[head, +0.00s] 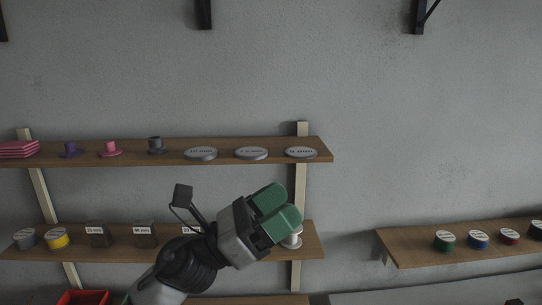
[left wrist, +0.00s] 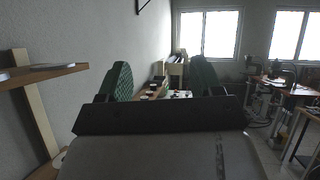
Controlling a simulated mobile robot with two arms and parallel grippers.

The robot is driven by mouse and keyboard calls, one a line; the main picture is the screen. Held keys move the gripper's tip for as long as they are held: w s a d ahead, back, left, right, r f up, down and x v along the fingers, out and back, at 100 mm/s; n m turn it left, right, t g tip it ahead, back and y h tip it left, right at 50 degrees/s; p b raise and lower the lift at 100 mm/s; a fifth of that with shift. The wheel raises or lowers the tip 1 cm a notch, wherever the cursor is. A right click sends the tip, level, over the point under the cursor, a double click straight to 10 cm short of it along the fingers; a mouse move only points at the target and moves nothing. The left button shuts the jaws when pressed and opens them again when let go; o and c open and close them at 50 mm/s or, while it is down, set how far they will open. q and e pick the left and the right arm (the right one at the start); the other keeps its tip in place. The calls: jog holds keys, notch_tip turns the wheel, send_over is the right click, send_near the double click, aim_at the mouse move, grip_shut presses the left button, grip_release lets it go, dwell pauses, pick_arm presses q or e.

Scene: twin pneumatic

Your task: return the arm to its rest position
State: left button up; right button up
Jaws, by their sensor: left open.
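My left gripper (head: 276,213) is raised in front of the lower shelf in the head view, with green finger pads. In the left wrist view its two green fingers (left wrist: 162,85) stand well apart with nothing held between them. The left arm comes up from the bottom of the head view and hides part of the lower shelf. My right gripper is not clearly seen in either view.
An upper shelf (head: 180,158) holds several grey discs, small hats and a pink stack. The lower shelf (head: 75,255) holds tins and dark labelled blocks; a white spool (head: 293,241) is close behind the gripper. A right shelf (head: 420,255) bears coloured tins. A red bin (head: 82,298) is below.

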pick_arm(q)
jog(key=a+f+m+t+y, duration=0.65)
jog(key=f+m+y, duration=0.45)
jog(key=m, duration=0.7)
jog(key=a+f+m+t+y, duration=0.5)
jog(key=a+f+m+y, duration=0.45)
jog(key=m, duration=0.75)
jog(key=s+a+f+n+g+y, duration=0.1)
jog(key=s+a+f+n+g, duration=0.2)
jog(key=s+f+n+g, duration=0.55)
jog(key=s+a+f+n+g+y, duration=0.25)
jog(key=s+f+g, duration=0.25)
jog(key=s+f, duration=0.75)
jog(key=s+f+g+b, duration=0.1)
jog(key=s+f+b, duration=0.15)
jog(key=f, duration=1.45)
jog(key=s+f+g+b, duration=0.1)
jog(key=f+b, duration=0.3)
jog(key=f, duration=1.2)
jog(key=s+a+f+b, duration=0.3)
jog(key=s+f+b, duration=0.2)
jog(key=s+f, duration=1)
notch_tip(320, 180, down, 5)
jog(key=shift+s+r+g+h, duration=0.15)
jog(key=shift+s+g+h, duration=0.15)
jog(key=shift+g, duration=0.1)
